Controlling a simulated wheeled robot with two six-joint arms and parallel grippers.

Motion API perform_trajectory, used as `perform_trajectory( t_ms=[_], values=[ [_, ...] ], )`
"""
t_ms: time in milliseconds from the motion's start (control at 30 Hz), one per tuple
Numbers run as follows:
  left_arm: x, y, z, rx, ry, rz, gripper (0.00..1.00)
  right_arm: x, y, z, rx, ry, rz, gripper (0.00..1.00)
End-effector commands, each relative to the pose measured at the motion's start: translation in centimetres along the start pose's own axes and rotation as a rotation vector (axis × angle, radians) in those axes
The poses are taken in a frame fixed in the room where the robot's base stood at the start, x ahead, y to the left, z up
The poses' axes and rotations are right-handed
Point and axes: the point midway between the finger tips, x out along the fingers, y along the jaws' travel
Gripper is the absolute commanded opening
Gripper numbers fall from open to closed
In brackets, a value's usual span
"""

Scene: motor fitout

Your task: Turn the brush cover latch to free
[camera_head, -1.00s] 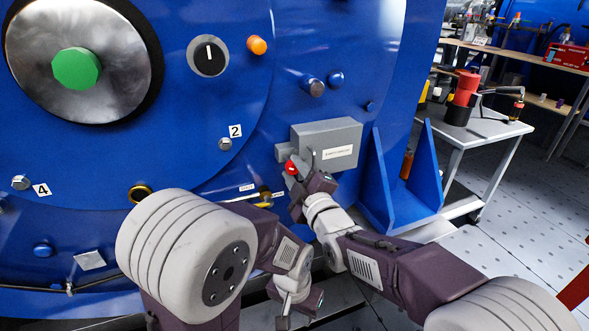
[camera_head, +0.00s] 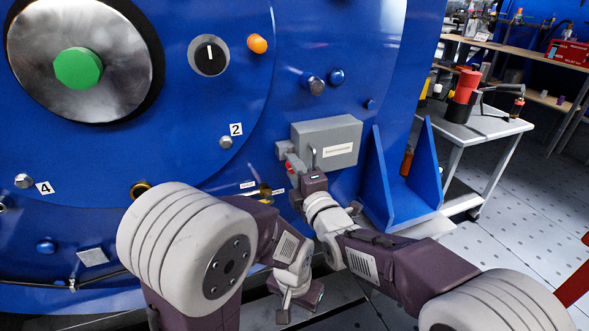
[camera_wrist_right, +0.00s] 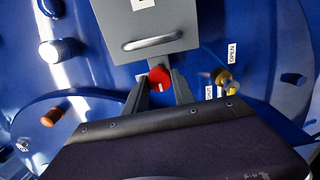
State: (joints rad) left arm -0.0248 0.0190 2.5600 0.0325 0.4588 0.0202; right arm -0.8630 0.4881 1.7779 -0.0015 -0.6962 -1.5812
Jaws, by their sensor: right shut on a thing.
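The grey brush cover box (camera_head: 345,135) with a white label sits on the blue motor housing. The red latch (camera_head: 289,163) is at its lower left corner; the red part also shows in the right wrist view (camera_wrist_right: 158,77), just below the cover's edge. My right gripper (camera_head: 298,171) is at the latch, shut on it, with its two fingers on either side of the red part in the wrist view (camera_wrist_right: 160,84). The fingers partly hide the latch. My left gripper (camera_head: 300,302) hangs lower, below the cover and away from it; its jaws are not clear.
A metal handle (camera_wrist_right: 155,40) stands on the cover near the fingers. A brass fitting (camera_wrist_right: 222,78) beside an OPEN label (camera_wrist_right: 232,53) is right of the latch in the wrist view. A blue bracket (camera_head: 412,190) stands right of the cover. A tool table (camera_head: 490,130) is farther right.

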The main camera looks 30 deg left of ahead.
Motion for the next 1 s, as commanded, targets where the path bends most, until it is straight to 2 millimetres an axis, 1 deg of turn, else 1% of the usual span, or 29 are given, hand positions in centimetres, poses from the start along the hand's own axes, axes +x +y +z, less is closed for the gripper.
perform_trajectory(
  t_ms=[367,400,467,500,733,833,933,1000],
  values=[
    [0.0,0.0,0.0,0.0,0.0,0.0,0.36,0.0,-0.1,-0.1,-0.006,0.002,-0.003,0.0],
    [0.0,0.0,0.0,0.0,0.0,0.0,0.36,0.0,-0.1,-0.1,-0.006,0.002,-0.003,0.33],
    [0.0,0.0,0.0,0.0,0.0,0.0,0.36,0.0,-0.1,-0.1,-0.005,0.002,-0.003,0.5],
    [0.0,0.0,0.0,0.0,0.0,0.0,0.36,0.0,-0.1,-0.1,-0.005,0.002,-0.003,0.51],
    [0.0,0.0,0.0,0.0,0.0,0.0,0.36,0.0,-0.1,0.0,-0.004,0.001,-0.002,0.51],
    [-0.2,0.0,0.0,0.0,0.0,0.0,0.36,-0.3,0.1,0.0,-0.004,0.001,-0.002,0.51],
    [-0.9,0.0,-0.1,0.0,0.0,0.0,0.36,-1.4,0.2,0.0,-0.004,0.001,-0.004,0.51],
    [-1.5,0.0,-0.1,0.0,0.0,0.0,0.36,-2.6,0.3,0.0,-0.004,0.001,-0.005,0.51]
  ],
)
